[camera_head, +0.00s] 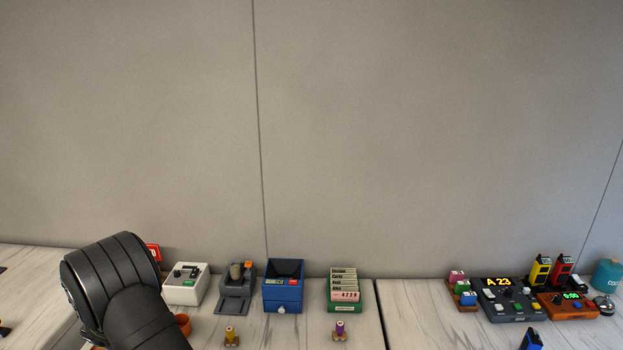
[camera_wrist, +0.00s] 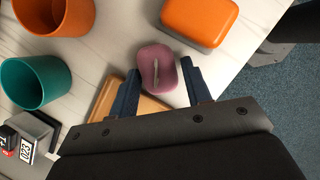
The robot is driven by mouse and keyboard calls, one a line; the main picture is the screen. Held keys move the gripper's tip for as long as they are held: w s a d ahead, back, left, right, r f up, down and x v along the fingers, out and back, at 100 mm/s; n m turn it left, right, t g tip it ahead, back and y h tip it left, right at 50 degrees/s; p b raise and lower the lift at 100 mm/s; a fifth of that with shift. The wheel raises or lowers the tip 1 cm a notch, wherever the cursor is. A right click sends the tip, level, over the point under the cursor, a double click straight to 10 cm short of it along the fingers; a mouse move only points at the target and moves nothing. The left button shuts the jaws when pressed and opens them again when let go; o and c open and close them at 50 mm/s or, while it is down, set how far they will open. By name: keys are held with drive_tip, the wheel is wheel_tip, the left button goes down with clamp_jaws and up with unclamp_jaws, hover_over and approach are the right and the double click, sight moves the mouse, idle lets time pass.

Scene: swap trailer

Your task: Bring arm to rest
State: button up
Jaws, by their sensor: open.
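My gripper (camera_wrist: 160,92) is in the wrist view with its two dark blue fingers apart. A pink rounded block with a slot in its top (camera_wrist: 157,68) lies just beyond and between the fingertips; I cannot tell whether a finger touches it. An orange-tan flat piece (camera_wrist: 148,105) lies under and behind the fingers, partly hidden by them. In the head view my black arm (camera_head: 115,285) stands at the lower left, and its gripper is out of sight there.
An orange cup (camera_wrist: 55,12), a teal cup (camera_wrist: 35,82), a stamp-like device (camera_wrist: 30,135) and an orange box (camera_wrist: 200,18) stand around the gripper. The table edge is at right. In the head view, a white device (camera_head: 185,284), blue box (camera_head: 283,290) and dark console (camera_head: 512,300) line the wall.

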wheel_tip(320, 180, up, 4)
drive_tip(key=shift+r, duration=0.25)
drive_tip(key=w+d+r, duration=0.3)
drive_tip(key=d+r, duration=0.4)
drive_tip(key=d, duration=0.4)
drive_tip(key=w+d+m, duration=0.1)
drive_tip(key=w+d, duration=0.2)
drive_tip(key=d, duration=0.6)
drive_tip(key=w+d+m, duration=0.1)
drive_tip(key=w+d, duration=0.3)
drive_tip(key=d, duration=0.5)
drive_tip(key=s+d+m, duration=0.1)
drive_tip(key=s+d, duration=0.1)
drive_tip(key=d, duration=1.4)
drive_tip(key=s+d+m+g, duration=0.1)
drive_tip(key=s+d, duration=0.2)
drive_tip(key=d, duration=1.2)
drive_tip(key=shift+s+d+f, duration=0.2)
drive_tip(key=shift+d+f, duration=0.15)
drive_tip(key=shift+d, duration=0.05)
drive_tip(key=shift+a, duration=0.1)
drive_tip(key=w+a, duration=0.2)
drive_tip(key=a, duration=0.8)
drive_tip(key=w+a+n, duration=0.1)
drive_tip(key=w+a, duration=0.2)
drive_tip(key=a, duration=0.7)
drive_tip(key=shift+w+n, duration=0.3)
drive_tip(key=shift+w, duration=0.05)
